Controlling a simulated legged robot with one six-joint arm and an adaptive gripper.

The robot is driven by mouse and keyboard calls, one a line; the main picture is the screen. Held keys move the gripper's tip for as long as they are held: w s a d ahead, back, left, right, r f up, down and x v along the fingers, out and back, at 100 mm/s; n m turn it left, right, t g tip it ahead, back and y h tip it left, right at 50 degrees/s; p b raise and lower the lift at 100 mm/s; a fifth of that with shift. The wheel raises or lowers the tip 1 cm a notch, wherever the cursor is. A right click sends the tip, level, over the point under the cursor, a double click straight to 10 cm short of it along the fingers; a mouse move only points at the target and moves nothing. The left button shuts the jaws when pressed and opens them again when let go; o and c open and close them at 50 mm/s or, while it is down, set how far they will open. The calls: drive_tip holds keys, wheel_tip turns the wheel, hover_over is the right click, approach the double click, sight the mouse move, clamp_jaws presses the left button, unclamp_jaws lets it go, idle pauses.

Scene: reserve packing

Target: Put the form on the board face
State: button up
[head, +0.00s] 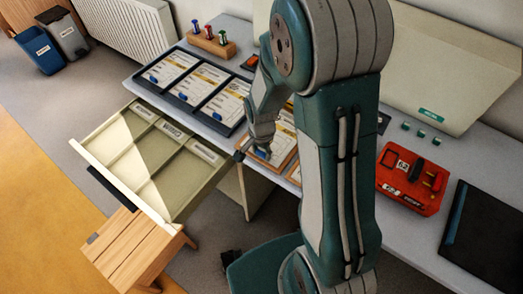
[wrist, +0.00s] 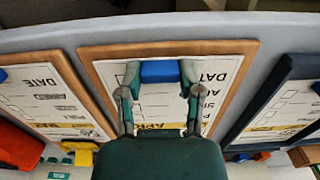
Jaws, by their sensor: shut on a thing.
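My gripper (wrist: 158,74) is shut on a blue block (wrist: 160,71) at the edge of a wood-framed board in the wrist view. A white form (wrist: 215,75) with printed lines and the word DATE lies inside that wooden frame (wrist: 165,49); my fingers cover part of it. In the head view my gripper (head: 259,148) reaches down over the same form (head: 284,142) near the table's front edge. I cannot tell whether the block is fixed to the form. A large pale board (head: 440,60) with a green label leans at the back right.
Dark-framed forms (head: 172,68) lie to the left. An open drawer (head: 125,140) juts out below the table (head: 235,28). A red kit (head: 410,175) and a black folder (head: 485,240) lie to the right. Small green blocks (head: 420,133) stand before the pale board.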

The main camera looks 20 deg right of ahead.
drive_tip(key=o, duration=1)
drive_tip(key=shift+a, duration=0.2)
drive_tip(key=shift+c, duration=0.2)
drive_tip(key=shift+d, duration=0.1)
drive_tip(key=shift+r, duration=0.2)
wheel_tip(320, 180, up, 11)
drive_tip(key=s+r+n+t, duration=0.5)
drive_tip(key=s+r+n, duration=0.5)
drive_tip(key=s+r, duration=0.4)
drive_tip(key=shift+r+n+t, duration=0.3)
drive_tip(key=shift+r+n, duration=0.1)
drive_tip(key=shift+r, duration=0.5)
